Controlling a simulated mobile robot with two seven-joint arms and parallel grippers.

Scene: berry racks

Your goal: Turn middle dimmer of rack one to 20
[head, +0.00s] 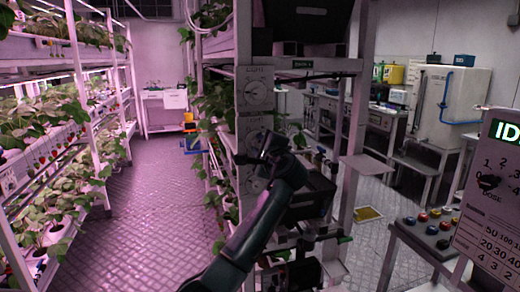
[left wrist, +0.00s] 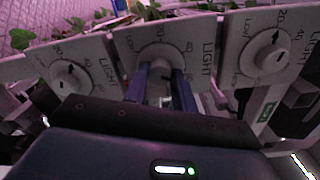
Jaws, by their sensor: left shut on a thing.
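Three pale LIGHT dimmer panels are stacked on the rack's white upright. In the head view the top dimmer (head: 255,93) is clear, and the middle one is mostly covered by my left gripper (head: 262,152). In the left wrist view the middle dimmer (left wrist: 158,56) is between my two blue fingers (left wrist: 160,82), which are closed on its round knob. Its pointer is hidden, so I cannot read its setting. The dimmer on the right (left wrist: 269,52) of that view has its arrow by 20. The dimmer on the left (left wrist: 72,75) is free. My right gripper is not in view.
Strawberry plants (head: 60,110) fill the racks at the left, beside a clear floor aisle (head: 150,190). A dark bin (head: 310,190) sits right of the upright. A dial panel (head: 492,200) and a console with coloured buttons (head: 432,225) stand at the right.

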